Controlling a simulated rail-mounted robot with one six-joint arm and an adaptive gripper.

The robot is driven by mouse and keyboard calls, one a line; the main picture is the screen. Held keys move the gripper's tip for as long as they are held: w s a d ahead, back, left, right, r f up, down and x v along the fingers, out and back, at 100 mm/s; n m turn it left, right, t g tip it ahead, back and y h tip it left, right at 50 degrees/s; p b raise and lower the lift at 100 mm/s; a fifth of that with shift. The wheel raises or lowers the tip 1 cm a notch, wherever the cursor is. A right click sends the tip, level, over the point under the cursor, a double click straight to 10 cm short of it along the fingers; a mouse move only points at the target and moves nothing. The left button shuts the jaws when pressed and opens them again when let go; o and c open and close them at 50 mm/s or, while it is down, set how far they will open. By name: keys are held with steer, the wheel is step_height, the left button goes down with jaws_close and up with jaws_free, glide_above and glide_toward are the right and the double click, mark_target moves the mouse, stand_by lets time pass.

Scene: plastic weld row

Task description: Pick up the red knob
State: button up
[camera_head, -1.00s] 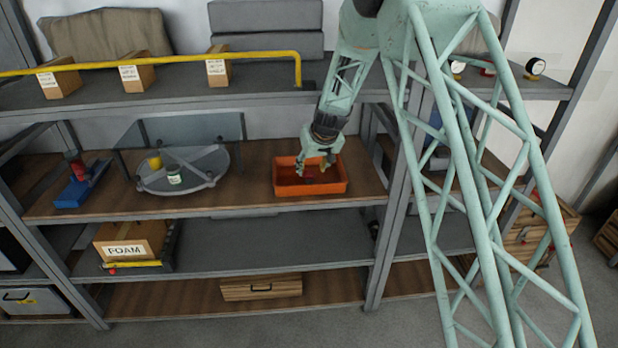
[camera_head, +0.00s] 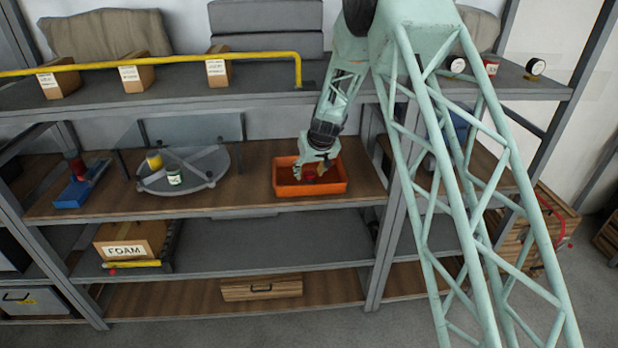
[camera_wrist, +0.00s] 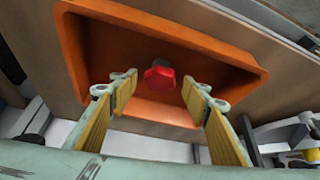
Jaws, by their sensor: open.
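The red knob (camera_wrist: 160,75) lies on the floor of the orange tray (camera_wrist: 76,45) in the wrist view. It sits between and beyond my gripper's two yellow-padded fingers, with clear space on both sides. My gripper (camera_wrist: 161,88) is open and empty. In the head view, the orange tray (camera_head: 335,187) stands on the wooden middle shelf. My gripper (camera_head: 311,172) reaches down into the tray from above. The knob shows there only as a small red spot (camera_head: 310,177), partly hidden by the fingers.
The tray's walls surround the fingers closely. A grey turntable (camera_head: 205,178) with a yellow item and a green jar stands left on the same shelf. The upper shelf edge (camera_head: 200,96) and yellow pipe (camera_head: 200,59) run overhead. Shelf between turntable and tray is clear.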

steer(key=shift+x, duration=0.95)
steer(key=shift+c, duration=0.4)
steer(key=c, duration=0.9)
